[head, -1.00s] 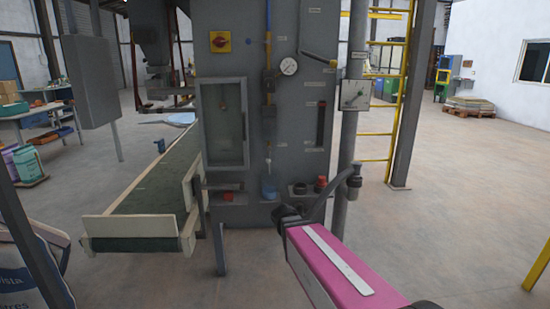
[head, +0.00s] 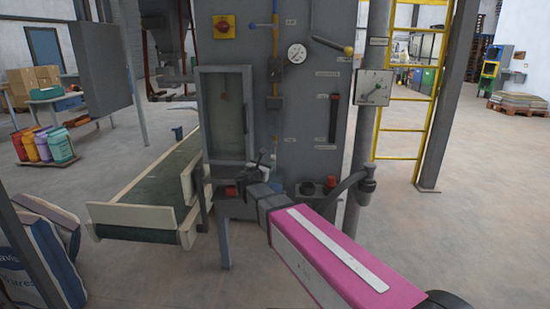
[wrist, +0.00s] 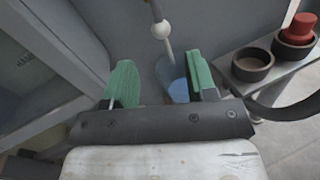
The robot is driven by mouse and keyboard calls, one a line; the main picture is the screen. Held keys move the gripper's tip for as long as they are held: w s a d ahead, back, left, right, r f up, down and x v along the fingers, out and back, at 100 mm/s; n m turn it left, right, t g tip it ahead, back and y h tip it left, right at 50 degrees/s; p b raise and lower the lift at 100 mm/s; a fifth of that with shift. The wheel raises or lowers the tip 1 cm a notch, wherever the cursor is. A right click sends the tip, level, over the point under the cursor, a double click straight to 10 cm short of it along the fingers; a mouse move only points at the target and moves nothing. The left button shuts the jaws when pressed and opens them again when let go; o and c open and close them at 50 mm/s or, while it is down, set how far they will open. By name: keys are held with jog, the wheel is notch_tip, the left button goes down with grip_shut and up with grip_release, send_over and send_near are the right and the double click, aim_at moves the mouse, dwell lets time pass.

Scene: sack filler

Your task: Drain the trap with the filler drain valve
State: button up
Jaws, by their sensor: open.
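The grey filler cabinet (head: 297,110) stands ahead with a thin vertical pipe line (head: 275,97) on its front. In the wrist view a pale round fitting (wrist: 161,30) on a thin stem, possibly part of the filler drain valve, hangs just beyond my fingers. A blue cup (wrist: 178,88) shows below it, between and beyond the fingertips. My gripper (wrist: 161,78) has green pads spread apart with nothing between them. Label text is too small to read.
A glazed door (head: 224,115) is left of the pipe. A shelf right of the cup holds an empty dark cup (wrist: 252,65) and a red cap (wrist: 300,26) in another. A conveyor (head: 160,190) runs at left; a grey post (head: 366,110) stands at right.

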aim_at(272, 158)
jog(key=x, duration=0.9)
jog(key=shift+f, duration=0.1)
